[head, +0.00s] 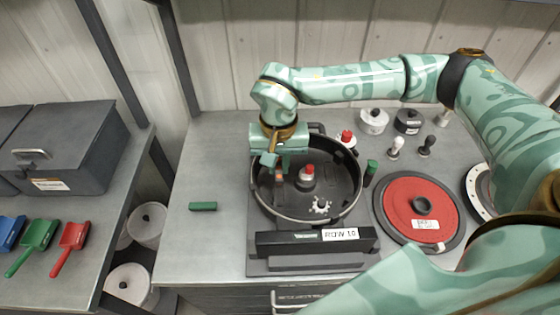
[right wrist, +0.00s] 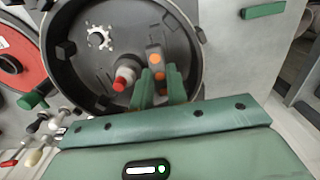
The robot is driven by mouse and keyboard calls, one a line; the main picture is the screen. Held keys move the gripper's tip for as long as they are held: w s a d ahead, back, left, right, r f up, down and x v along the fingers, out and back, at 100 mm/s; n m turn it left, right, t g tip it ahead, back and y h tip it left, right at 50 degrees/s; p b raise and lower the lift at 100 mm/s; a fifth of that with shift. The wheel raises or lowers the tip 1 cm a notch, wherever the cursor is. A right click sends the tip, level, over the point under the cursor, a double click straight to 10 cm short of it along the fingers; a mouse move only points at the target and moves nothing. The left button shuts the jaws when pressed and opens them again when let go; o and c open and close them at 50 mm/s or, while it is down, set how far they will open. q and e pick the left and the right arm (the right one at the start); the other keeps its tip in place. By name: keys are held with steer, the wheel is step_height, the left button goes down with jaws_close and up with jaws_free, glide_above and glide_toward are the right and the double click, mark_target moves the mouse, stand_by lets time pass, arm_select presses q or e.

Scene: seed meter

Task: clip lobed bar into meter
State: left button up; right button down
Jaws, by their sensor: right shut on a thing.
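The meter is a round black bowl (head: 347,208) behind a block labelled ROW 10 (head: 312,242). It fills the upper part of the right wrist view (right wrist: 62,82). My right gripper (head: 271,160) points down at the bowl's left rear part. In the right wrist view its green fingers (right wrist: 160,88) are closed around a grey bar with orange lobes (right wrist: 155,58), which I take as the lobed bar. The bar is inside the bowl's outline, near its wall; I cannot tell whether it touches the meter. My left gripper is not in view.
Inside the bowl are a red-topped knob (head: 307,173) and a white toothed piece (head: 320,207). A green block (head: 203,206) lies to the left. A red disc (head: 400,207) lies to the right; several knobs stand behind. The bench is clear around the green block.

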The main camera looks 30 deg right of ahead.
mark_target(279, 192)
step_height(279, 192, down, 4)
steer(key=b, duration=0.3)
steer(key=shift+r, duration=0.1)
steer(key=shift+f+b, duration=0.5)
steer(key=shift+f, duration=0.55)
steer(key=shift+p, duration=0.45)
steer(key=shift+f, duration=0.8)
stand_by(0.6)
steer(key=shift+f, duration=0.25)
stand_by(1.0)
steer(key=c, duration=1.3)
jaws_free()
steer(key=shift+r, duration=0.15)
steer(key=shift+c, duration=0.4)
